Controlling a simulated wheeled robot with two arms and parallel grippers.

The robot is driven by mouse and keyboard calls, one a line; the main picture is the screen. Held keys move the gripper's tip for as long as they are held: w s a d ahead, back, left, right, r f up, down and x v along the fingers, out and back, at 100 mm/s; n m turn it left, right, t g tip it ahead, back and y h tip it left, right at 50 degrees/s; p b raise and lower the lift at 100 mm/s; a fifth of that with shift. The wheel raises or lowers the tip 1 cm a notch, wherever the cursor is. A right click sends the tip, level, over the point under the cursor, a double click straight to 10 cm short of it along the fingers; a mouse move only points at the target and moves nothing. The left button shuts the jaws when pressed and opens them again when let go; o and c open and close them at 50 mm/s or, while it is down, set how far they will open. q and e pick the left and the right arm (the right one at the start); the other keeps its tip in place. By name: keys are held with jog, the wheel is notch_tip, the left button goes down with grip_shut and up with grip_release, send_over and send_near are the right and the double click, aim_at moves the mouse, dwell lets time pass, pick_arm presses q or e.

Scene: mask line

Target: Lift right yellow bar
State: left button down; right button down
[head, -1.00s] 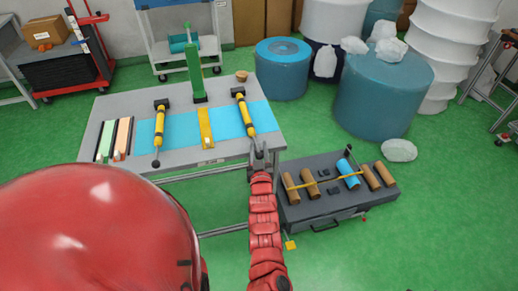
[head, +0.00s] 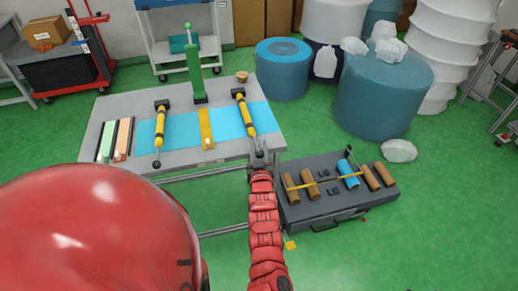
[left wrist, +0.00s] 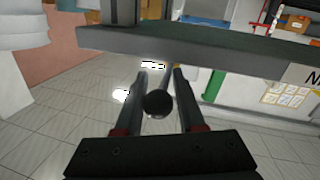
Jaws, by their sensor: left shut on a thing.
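The right yellow bar (head: 245,114) lies across the blue strip on the grey table, sloping toward the front edge, with a black mount at its far end. My left gripper (head: 258,155) is at the bar's near end, by the table's front right corner. In the left wrist view, a black ball knob (left wrist: 158,103) sits between the two fingers of my left gripper (left wrist: 159,92), which is shut on it. The left yellow bar (head: 160,123) lies on the table with its own black knob free. My right gripper is not in view.
A dark case (head: 335,206) with brown rolls and one blue roll is right of my arm. Large blue rolls (head: 385,95) stand behind. In the wrist view, the table edge (left wrist: 190,45) runs above the fingers.

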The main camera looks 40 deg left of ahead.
pick_arm(q)
jog(key=shift+g+h, duration=0.5)
jog(key=shift+g, duration=0.1)
jog(key=r, duration=0.2)
jog(key=r+p, duration=0.1)
jog(key=r, duration=0.1)
jog(key=shift+w+a+r, duration=0.1)
jog(key=shift+w+r, duration=0.1)
jog(key=c, duration=0.7)
grip_release()
jog(key=shift+c, duration=0.2)
jog(key=shift+o, duration=0.8)
jog(key=shift+s, duration=0.1)
